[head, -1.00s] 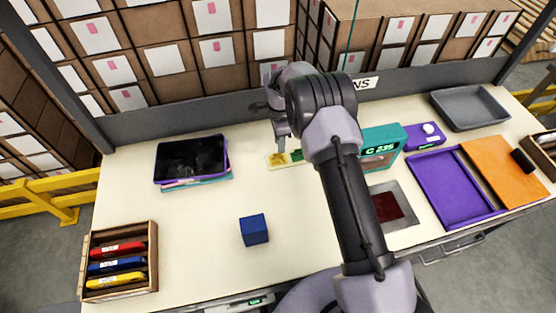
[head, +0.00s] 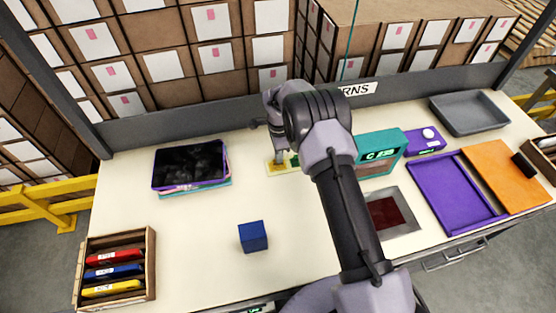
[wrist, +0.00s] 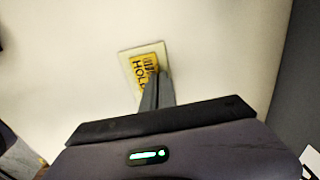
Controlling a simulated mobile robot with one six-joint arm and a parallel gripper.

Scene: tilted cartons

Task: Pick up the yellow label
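The yellow label (head: 273,169), on a pale backing card, lies flat on the cream bench top near the back. In the wrist view the label (wrist: 142,67) shows dark lettering that reads like "HOLD". My gripper (head: 281,160) points down at the label in the head view and partly covers it. In the wrist view my gripper (wrist: 154,78) has its narrow grey fingers over the label's lower right part. The fingers look close together. Whether they touch the label, or have a gap between them, I cannot tell.
A green shape beside the label is partly hidden by my arm. A teal device (head: 380,151) stands to the right. A black-lined purple tray (head: 227,165) is to the left. A blue cube (head: 253,236) and wooden crate (head: 150,262) are nearer. The back barrier (head: 190,118) stands behind.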

